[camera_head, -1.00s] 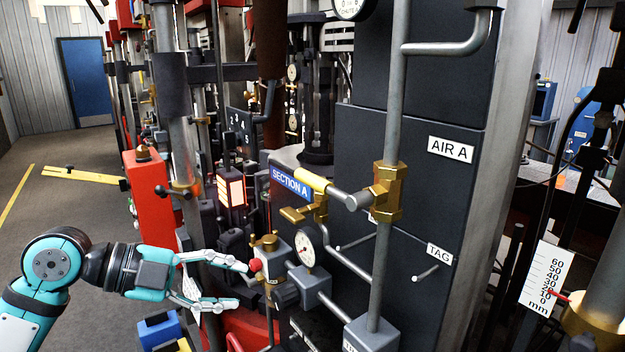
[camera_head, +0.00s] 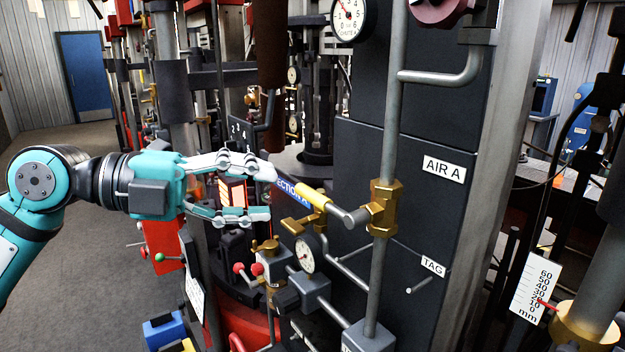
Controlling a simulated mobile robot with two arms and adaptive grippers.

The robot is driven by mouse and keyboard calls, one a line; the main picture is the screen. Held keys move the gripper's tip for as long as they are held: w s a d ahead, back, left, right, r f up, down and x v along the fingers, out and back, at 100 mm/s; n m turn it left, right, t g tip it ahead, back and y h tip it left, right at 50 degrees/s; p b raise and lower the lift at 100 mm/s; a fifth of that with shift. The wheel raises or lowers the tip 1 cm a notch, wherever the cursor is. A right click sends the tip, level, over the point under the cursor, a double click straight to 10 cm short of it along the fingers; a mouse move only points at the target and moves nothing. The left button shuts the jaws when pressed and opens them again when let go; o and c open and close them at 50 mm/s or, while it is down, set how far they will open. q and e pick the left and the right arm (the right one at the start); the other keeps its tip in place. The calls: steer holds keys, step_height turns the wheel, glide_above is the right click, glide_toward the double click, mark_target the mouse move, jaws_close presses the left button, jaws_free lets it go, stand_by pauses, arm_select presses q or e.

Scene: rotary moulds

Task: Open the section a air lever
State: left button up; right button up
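The air lever with a yellow grip (camera_head: 311,196) sticks out to the left from a brass valve (camera_head: 383,208) on a vertical grey pipe, beside the "AIR A" label (camera_head: 444,169). My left gripper (camera_head: 271,193) is level with the lever, its fingers open and pointing right. Its upper fingertip is close to the lever's free end; I cannot tell whether they touch. The gripper partly covers the blue "SECTION A" sign (camera_head: 291,188). My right gripper is not in view.
Below the lever are a brass fitting (camera_head: 297,226), a small gauge (camera_head: 304,254) and red-knobbed levers (camera_head: 257,269). A black panel with pipes stands to the right. A red box (camera_head: 163,245) is below my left arm. Open floor lies at the left.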

mark_target(305, 196)
arm_select(q)
steer(key=p+x, duration=0.2)
steer(key=x, duration=0.4)
steer(key=shift+d, duration=0.1)
steer(key=shift+w+d+f, duration=0.15)
steer(key=shift+w+d, duration=0.05)
steer(key=shift+d, duration=0.4)
jaws_close()
steer(key=shift+f, duration=0.1)
